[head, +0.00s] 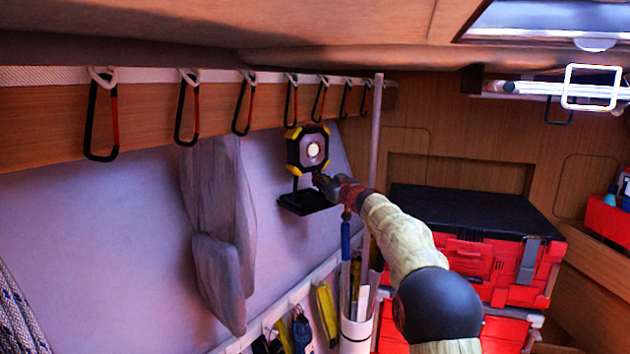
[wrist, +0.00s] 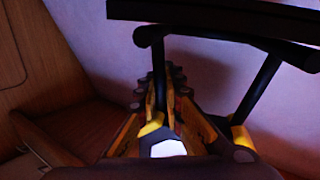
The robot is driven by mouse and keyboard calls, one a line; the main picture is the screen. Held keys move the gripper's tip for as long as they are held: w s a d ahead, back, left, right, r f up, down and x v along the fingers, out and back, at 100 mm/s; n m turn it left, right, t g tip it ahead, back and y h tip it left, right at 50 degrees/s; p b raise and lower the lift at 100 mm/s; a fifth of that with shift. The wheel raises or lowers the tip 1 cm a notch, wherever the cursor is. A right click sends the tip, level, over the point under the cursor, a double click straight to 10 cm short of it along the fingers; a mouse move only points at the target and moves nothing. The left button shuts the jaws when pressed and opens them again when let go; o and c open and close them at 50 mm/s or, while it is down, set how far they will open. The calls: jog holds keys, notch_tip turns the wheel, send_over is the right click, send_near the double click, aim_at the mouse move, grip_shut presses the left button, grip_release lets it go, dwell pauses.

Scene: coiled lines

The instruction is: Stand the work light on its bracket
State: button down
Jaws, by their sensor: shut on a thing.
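The work light (head: 307,150) is black with yellow corners and a round pale lens, upright in front of the wall panel. Its black tube stand (wrist: 268,85) shows in the wrist view, with one leg between my fingers. My gripper (head: 325,184) is shut on that leg, just below the lamp head; it also shows in the wrist view (wrist: 160,100). A flat black plate, seemingly the bracket (head: 308,201), is directly below the light, by the wall. In the wrist view the plate (wrist: 215,12) lies close to the stand's bar; I cannot tell whether they touch.
Several carabiners (head: 188,107) hang from a rail above. Grey cloth (head: 215,230) hangs to the left. A thin upright pole (head: 376,150) stands close right of my gripper. Red cases (head: 480,262) with a black top are at right; a white tube holder (head: 355,333) is below.

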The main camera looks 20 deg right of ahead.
jog(key=shift+s+f+b, duration=0.1)
jog(key=shift+f+b, duration=0.1)
jog(key=shift+b, duration=0.8)
dwell(0.4)
jog(key=c, duration=2.1)
grip_release()
jog(key=shift+o, duration=1.3)
jog(key=shift+f, duration=0.25)
jog(key=shift+f, duration=0.3)
jog(key=shift+s+d+r, duration=0.1)
jog(key=shift+s, duration=0.05)
jog(key=v, duration=1.1)
jog(key=shift+s+r, duration=0.25)
